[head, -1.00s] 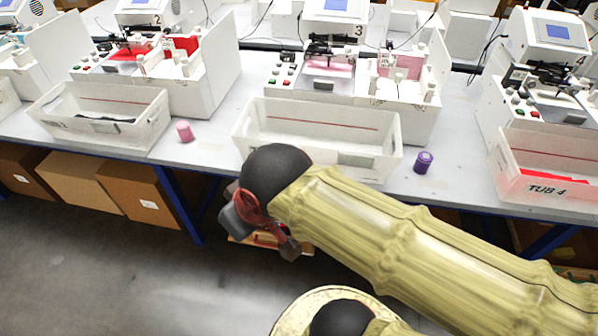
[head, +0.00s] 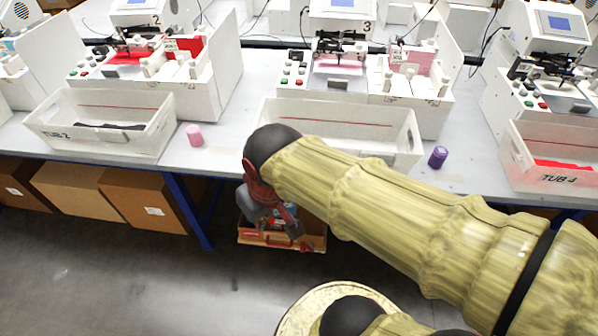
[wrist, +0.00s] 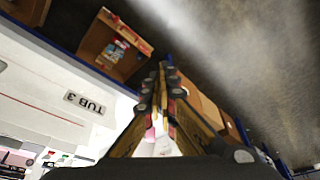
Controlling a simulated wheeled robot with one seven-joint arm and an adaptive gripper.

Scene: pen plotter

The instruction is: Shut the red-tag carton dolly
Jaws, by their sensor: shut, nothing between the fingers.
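A brown open-topped carton box on the floor (head: 310,243), with a red bar along its front, stands out from under the table edge in the head view; I take it for the red-tag carton dolly. It holds small blue, white and red items. My arm hides part of it. My gripper (head: 293,228) is in front of and above it in the head view. In the wrist view the box (wrist: 92,45) lies left of my gripper (wrist: 165,68), whose fingers are together and empty. I cannot tell whether they touch the box.
The table has a blue leg (head: 190,205) left of the box. Closed brown cartons (head: 145,200) stand under the table at left. White tubs (head: 100,120) and plotters line the tabletop. The grey floor (head: 120,280) in front is clear.

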